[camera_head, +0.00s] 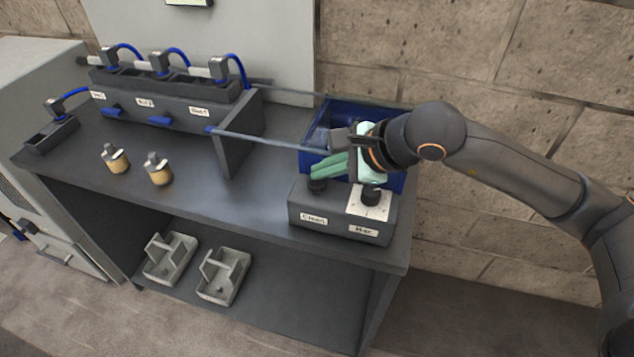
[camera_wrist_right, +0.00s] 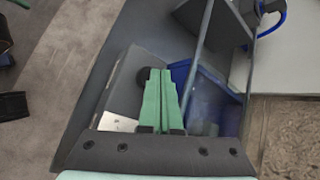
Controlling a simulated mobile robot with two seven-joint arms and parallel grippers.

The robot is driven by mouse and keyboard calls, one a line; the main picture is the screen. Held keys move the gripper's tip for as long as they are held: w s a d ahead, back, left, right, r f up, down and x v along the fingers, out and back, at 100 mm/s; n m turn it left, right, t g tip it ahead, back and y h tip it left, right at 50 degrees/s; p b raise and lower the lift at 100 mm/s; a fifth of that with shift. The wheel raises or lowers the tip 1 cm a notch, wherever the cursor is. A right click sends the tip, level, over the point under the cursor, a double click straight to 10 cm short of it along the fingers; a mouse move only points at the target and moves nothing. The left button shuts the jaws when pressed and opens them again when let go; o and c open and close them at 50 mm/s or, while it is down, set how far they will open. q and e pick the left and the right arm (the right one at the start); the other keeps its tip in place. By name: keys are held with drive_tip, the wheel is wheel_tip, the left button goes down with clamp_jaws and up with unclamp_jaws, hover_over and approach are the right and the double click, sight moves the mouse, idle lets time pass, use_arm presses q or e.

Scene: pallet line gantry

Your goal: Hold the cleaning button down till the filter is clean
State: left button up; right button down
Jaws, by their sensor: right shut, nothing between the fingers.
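A grey control box (camera_head: 340,222) stands at the bench's right front with labels that appear to read "Clean" and "Bar". A black button (camera_head: 317,185) sits above the "Clean" label; it also shows in the wrist view (camera_wrist_right: 142,77). My right gripper (camera_head: 316,172) is shut and empty, its green fingers angled down with the tips at that button. I cannot tell whether they touch or press it. A black knob (camera_head: 371,196) on a white plate sits above "Bar". I cannot identify the filter or its state. My left gripper is not in view.
A grey rack (camera_head: 175,110) with blue hoses is at the back left. Two tan-and-metal parts (camera_head: 117,160) stand on the bench. Two grey trays (camera_head: 222,277) are on the lower shelf.

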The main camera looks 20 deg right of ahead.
sight(324, 183)
drive_tip(key=shift+f+b, duration=0.6)
drive_tip(key=shift+b, duration=0.2)
idle(0.8)
idle(4.3)
drive_tip(key=shift+r+p, duration=0.5)
drive_tip(key=shift+r, duration=0.55)
drive_tip(key=shift+r, duration=0.1)
drive_tip(key=shift+r+p, duration=1.4)
drive_tip(key=shift+r, duration=1.05)
